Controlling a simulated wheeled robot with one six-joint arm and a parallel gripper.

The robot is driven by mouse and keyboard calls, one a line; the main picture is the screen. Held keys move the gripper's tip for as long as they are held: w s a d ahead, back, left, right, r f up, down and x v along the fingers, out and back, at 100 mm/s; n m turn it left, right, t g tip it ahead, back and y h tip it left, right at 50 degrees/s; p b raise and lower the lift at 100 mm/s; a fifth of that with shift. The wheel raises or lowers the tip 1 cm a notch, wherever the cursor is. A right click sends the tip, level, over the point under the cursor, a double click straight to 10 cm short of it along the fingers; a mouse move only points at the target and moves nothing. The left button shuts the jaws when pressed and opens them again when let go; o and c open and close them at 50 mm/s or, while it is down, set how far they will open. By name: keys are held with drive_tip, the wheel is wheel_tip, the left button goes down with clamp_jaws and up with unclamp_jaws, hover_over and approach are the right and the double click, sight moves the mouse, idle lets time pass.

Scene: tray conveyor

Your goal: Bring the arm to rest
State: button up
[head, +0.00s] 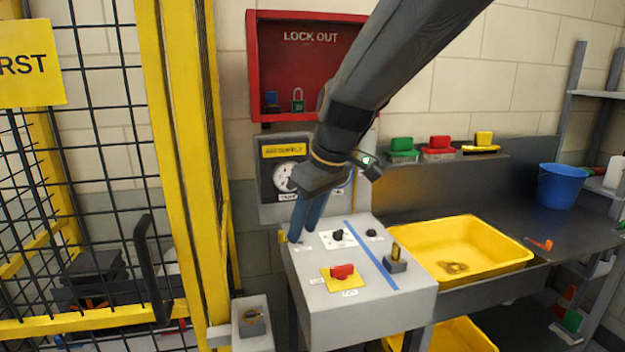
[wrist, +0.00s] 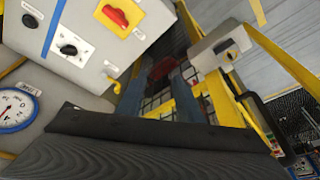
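My gripper (head: 302,232) hangs at the end of my dark arm, pointing down, over the left back edge of the grey control box (head: 330,302). In the wrist view its two blue fingers (wrist: 160,88) stand apart with nothing held between them. The fingertips look close to the box's left side in the head view; I cannot tell whether they touch it. The box top carries a red switch (head: 342,271) on a yellow plate, black knobs (head: 338,235), and a blue stripe (head: 371,255). My arm hides part of the gauge panel (head: 272,205) behind.
A red lockout cabinet (head: 258,65) hangs above, partly behind my arm. A yellow mesh fence (head: 180,150) stands left, with a small grey post box (head: 252,335). A yellow tray (head: 480,275) and blue bucket (head: 562,186) are on the bench at right.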

drive_tip(key=s+d+f+m+h+b, duration=0.1)
drive_tip(key=s+d+f+m+b, duration=0.1)
drive_tip(key=s+d+f, duration=0.3)
drive_tip(key=s+d+f+m+g+h+b, duration=0.1)
drive_tip(key=s+d+f+m+b, duration=0.2)
drive_tip(key=d+f, duration=0.6)
drive_tip(key=s+d+f+m+h+b, duration=0.1)
drive_tip(key=s+d+f+m+b, duration=0.2)
drive_tip(key=s+d+f+m, duration=0.2)
wheel_tip(320, 180, down, 5)
drive_tip(key=shift+s+d+r+g, duration=0.1)
drive_tip(key=shift+s+d+g, duration=0.3)
drive_tip(key=shift+s+d, duration=0.55)
